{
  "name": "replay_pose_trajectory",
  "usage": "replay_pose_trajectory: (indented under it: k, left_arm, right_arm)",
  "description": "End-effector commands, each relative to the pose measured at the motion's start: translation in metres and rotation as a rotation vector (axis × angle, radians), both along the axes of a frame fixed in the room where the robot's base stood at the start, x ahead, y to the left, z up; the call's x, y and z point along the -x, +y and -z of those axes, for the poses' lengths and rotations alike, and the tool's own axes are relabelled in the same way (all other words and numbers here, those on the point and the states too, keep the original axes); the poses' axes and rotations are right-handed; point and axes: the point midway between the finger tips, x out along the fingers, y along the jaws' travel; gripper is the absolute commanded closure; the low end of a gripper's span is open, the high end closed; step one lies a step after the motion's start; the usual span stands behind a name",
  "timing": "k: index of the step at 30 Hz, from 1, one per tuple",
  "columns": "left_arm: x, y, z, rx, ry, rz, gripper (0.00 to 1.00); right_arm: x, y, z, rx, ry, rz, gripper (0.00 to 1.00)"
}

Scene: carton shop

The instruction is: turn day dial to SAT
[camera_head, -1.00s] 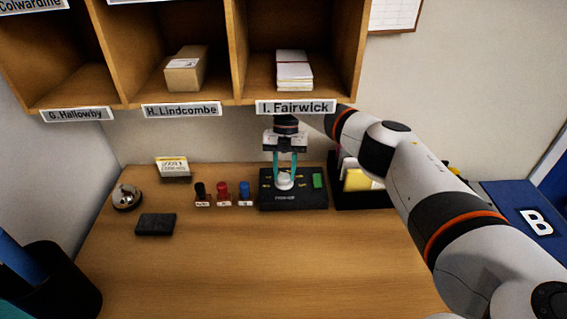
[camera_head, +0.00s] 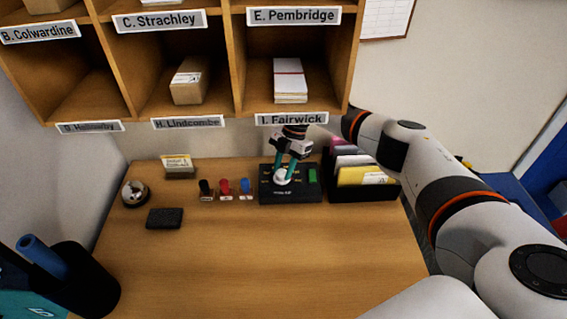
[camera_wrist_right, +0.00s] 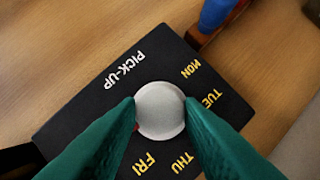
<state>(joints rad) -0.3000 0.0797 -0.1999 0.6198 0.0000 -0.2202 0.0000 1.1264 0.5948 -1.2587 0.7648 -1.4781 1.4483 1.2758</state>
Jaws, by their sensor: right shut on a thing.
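The day dial is a pale round knob (camera_head: 282,179) on a black box (camera_head: 290,198) at the back of the desk. In the right wrist view the knob (camera_wrist_right: 160,110) sits between yellow day words; MON, TUE, THU and FRI are readable, and PICK-UP is in white. SAT is not visible there, and I cannot tell which day the dial points to. My right gripper (camera_head: 283,172) has teal fingers shut on the knob, one on each side, also in the right wrist view (camera_wrist_right: 161,106). My left gripper is not in view.
Labelled pigeonholes (camera_head: 187,122) overhang the back of the desk. Stamps (camera_head: 225,189) stand left of the box, and a black tray of envelopes (camera_head: 364,193) stands right of it. A bell (camera_head: 134,193) and pen cup (camera_head: 77,292) are at left. The front desk is clear.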

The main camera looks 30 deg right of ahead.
Motion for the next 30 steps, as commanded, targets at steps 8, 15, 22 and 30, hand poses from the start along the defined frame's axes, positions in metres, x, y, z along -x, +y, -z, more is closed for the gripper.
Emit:
replay_pose_trajectory:
  k: [8, 15, 22, 30]
  left_arm:
    - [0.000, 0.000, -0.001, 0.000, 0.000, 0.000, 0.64]
    - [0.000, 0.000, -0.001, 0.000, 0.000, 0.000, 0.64]
    - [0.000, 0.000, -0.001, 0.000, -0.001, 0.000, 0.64]
    - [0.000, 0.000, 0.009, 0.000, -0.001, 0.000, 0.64]
  right_arm:
    - [0.000, 0.000, 0.000, 0.000, -0.003, 0.012, 0.89]
    - [0.000, 0.000, 0.000, 0.000, -0.002, 0.011, 0.58]
    - [0.000, 0.000, 0.000, 0.001, -0.001, 0.010, 0.45]
    - [-0.001, 0.000, 0.003, 0.000, -0.002, -0.030, 0.45]
